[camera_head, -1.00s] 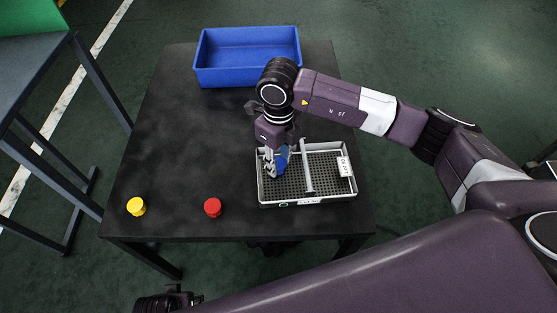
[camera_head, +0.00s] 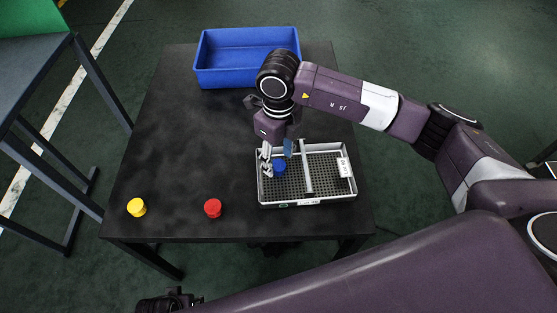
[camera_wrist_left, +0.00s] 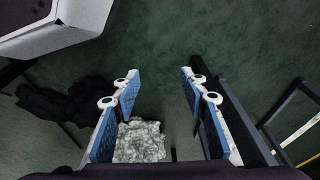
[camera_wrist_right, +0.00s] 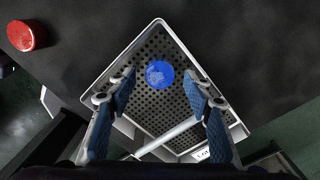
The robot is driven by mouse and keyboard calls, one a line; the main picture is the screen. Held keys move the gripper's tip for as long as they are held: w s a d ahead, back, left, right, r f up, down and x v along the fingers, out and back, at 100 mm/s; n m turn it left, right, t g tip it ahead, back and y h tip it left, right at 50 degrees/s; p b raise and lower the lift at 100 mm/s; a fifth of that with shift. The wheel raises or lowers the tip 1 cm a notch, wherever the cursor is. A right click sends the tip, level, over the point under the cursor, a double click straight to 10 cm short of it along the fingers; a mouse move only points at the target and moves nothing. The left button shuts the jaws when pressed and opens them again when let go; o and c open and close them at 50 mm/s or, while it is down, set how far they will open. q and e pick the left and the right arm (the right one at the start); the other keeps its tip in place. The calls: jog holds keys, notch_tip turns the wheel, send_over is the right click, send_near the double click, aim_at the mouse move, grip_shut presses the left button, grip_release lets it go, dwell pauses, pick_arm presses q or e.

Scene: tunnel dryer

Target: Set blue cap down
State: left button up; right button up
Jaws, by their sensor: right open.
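The blue cap (camera_head: 279,166) sits in the left compartment of the grey perforated tray (camera_head: 335,198), left of the divider bar. In the right wrist view the blue cap (camera_wrist_right: 159,74) lies on the tray's perforated floor, beyond and between the fingertips. My right gripper (camera_head: 278,155) is open and empty just above the cap, its fingers apart on either side. My left gripper (camera_wrist_left: 160,80) is open and empty in its wrist view, over the floor away from the tray. Its fingers are hidden in the head view.
A yellow cap (camera_head: 136,207) and a red cap (camera_head: 212,208) stand on the black table (camera_head: 180,140) near its front edge. A blue bin (camera_head: 247,75) stands at the back. The table's left middle is clear.

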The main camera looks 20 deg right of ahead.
aim_at(279, 165)
pick_arm(q)
jog(key=s+f, duration=0.1)
jog(key=f, duration=0.2)
jog(key=shift+s+f+p, duration=0.15)
jog(key=shift+s+p, duration=0.25)
pick_arm(e)
notch_tip(279, 165, up, 10)
